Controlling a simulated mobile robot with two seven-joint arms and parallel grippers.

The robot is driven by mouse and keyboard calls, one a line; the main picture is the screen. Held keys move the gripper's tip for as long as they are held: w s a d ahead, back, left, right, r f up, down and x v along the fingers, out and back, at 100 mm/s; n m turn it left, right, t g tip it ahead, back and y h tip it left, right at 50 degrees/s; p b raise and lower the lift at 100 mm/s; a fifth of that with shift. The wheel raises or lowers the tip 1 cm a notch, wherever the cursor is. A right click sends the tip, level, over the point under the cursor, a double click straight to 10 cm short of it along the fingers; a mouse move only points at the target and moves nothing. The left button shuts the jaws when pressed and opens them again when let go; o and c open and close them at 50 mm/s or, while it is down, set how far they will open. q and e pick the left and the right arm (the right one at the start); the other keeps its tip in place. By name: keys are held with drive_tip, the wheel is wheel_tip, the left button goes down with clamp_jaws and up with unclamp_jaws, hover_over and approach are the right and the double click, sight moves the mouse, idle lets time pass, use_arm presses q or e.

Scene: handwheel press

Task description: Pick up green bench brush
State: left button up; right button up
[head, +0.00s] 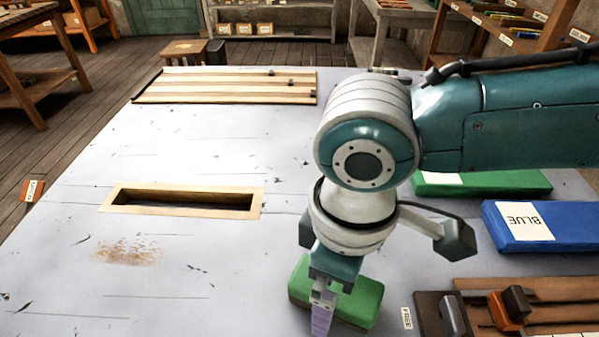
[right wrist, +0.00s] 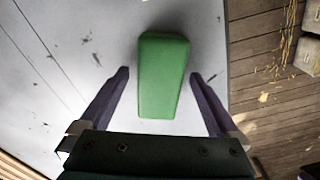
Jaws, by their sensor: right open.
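The green bench brush (head: 359,302) lies on the pale bench top near the front edge in the head view. In the right wrist view the green brush (right wrist: 163,75) lies lengthwise between the two fingers. My right gripper (head: 322,318) is above the brush in the head view, covering part of it. In the right wrist view my right gripper (right wrist: 160,76) is open, with one finger on each side of the brush and a visible gap to each. Whether the fingertips are down at brush height is hard to tell. My left gripper is not in view.
A green block (head: 480,183) and a blue block labelled BLUE (head: 560,228) lie to the right. A wooden rack (head: 540,318) with tools stands at the front right. A wood-framed slot (head: 122,197) and sawdust (head: 125,252) are on the left. The bench's middle left is mostly clear.

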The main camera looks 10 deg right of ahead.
drive_tip(key=c, duration=0.5)
clamp_jaws()
idle(0.3)
wheel_tip(320, 180, up, 20)
drive_tip(key=p, duration=0.2)
drive_tip(key=shift+c, duration=0.6)
unclamp_jaws()
drive_tip(key=c, duration=0.6)
drive_tip(key=shift+p, duration=0.3)
drive_tip(key=shift+c, duration=0.3)
